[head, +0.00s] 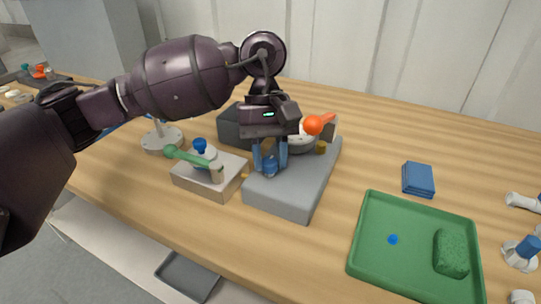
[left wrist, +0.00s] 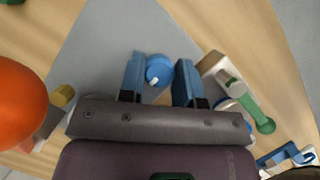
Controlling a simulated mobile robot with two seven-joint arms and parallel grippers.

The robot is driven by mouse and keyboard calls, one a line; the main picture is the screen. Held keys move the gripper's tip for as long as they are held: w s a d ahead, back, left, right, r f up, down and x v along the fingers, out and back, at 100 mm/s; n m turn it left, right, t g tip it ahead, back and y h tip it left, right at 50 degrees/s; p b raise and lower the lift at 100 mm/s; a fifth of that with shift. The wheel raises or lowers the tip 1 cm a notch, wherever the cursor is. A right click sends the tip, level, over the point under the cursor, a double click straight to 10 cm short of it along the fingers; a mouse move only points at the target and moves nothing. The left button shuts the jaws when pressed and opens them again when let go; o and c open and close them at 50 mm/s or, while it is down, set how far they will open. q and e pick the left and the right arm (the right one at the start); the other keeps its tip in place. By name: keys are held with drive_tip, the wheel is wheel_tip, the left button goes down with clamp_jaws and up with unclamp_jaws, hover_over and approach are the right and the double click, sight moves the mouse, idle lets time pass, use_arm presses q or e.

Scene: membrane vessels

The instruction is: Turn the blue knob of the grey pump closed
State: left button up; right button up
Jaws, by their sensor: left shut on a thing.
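The grey pump (head: 288,192) is a low grey block on the wooden table, and its flat top fills the middle of the left wrist view (left wrist: 110,45). Its blue knob (head: 270,168) is at the near left part of the top. My left gripper (head: 270,160) points down over the pump, with its blue fingers on either side of the knob. In the left wrist view the knob (left wrist: 158,70) has a small white mark and sits between the fingertips; the gripper is shut on it. My right gripper is not in view.
An orange ball (head: 313,125) on a red lever stands at the pump's back. Left is a pale block with a green lever (head: 190,158) and a blue knob (head: 200,145). A green tray (head: 375,262) and blue cloth (head: 418,179) lie right.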

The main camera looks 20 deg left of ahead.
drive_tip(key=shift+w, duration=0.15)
use_arm(q)
drive_tip(key=o, duration=0.9)
drive_tip(key=shift+w+r, duration=0.15)
drive_tip(key=shift+r, duration=0.2)
drive_tip(key=p+v, duration=0.1)
drive_tip(key=v, duration=0.9)
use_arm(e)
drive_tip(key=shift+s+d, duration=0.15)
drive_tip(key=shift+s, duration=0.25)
use_arm(q)
drive_tip(key=shift+r, duration=0.1)
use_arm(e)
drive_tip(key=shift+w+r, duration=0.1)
